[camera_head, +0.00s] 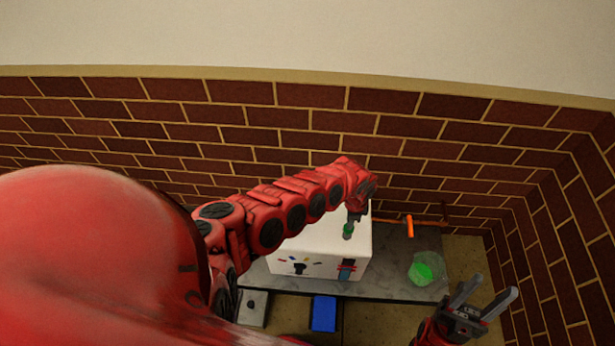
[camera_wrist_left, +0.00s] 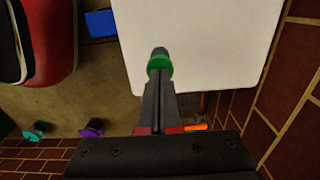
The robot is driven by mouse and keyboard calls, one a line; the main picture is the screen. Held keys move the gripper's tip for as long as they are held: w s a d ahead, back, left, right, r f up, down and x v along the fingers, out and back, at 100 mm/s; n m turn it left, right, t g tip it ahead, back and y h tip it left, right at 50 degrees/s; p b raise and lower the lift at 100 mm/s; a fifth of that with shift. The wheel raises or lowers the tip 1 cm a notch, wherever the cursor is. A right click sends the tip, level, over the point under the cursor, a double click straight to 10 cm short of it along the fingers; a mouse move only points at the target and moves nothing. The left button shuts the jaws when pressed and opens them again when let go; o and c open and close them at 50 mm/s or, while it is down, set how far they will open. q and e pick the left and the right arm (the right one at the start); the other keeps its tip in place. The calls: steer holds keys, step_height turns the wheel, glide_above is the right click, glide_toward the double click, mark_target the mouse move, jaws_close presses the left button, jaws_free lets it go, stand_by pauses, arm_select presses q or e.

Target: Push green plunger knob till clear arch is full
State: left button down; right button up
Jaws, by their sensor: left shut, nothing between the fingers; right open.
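The green plunger knob (camera_head: 348,230) stands on top of a white box (camera_head: 385,243). It also shows in the left wrist view as a green ring (camera_wrist_left: 160,66) with a dark tip. My left gripper (camera_head: 353,214) is shut and empty, pointing down right over the knob. In the left wrist view its fingers (camera_wrist_left: 158,82) end at the knob; I cannot tell whether they touch it. My right gripper (camera_head: 482,300) is open and empty at the lower right. I cannot make out a clear arch; a clear round container (camera_head: 426,268) with green contents stands right of the box.
The box stands on a grey slab (camera_head: 385,287). A blue block (camera_head: 324,313) and a grey box (camera_head: 252,308) lie in front. An orange handle (camera_head: 409,227) is behind, near the brick wall. Purple (camera_wrist_left: 92,127) and teal (camera_wrist_left: 37,130) items show in the wrist view.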

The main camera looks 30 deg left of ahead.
arm_select(q)
steer(key=shift+f+b, duration=1.3)
steer(key=shift+f, duration=0.3)
steer(key=shift+r+p, duration=2.4)
steer(key=shift+r, duration=0.05)
steer(key=shift+f, duration=0.1)
steer(key=shift+f+b, duration=2.15)
steer(key=shift+f, duration=0.1)
steer(key=shift+r, duration=0.1)
step_height(320, 180, up, 3)
steer(key=p, duration=0.2)
steer(key=shift+f+p, duration=0.2)
steer(key=shift+p, duration=0.1)
steer(key=shift+r+p, duration=0.8)
steer(key=shift+r, duration=0.1)
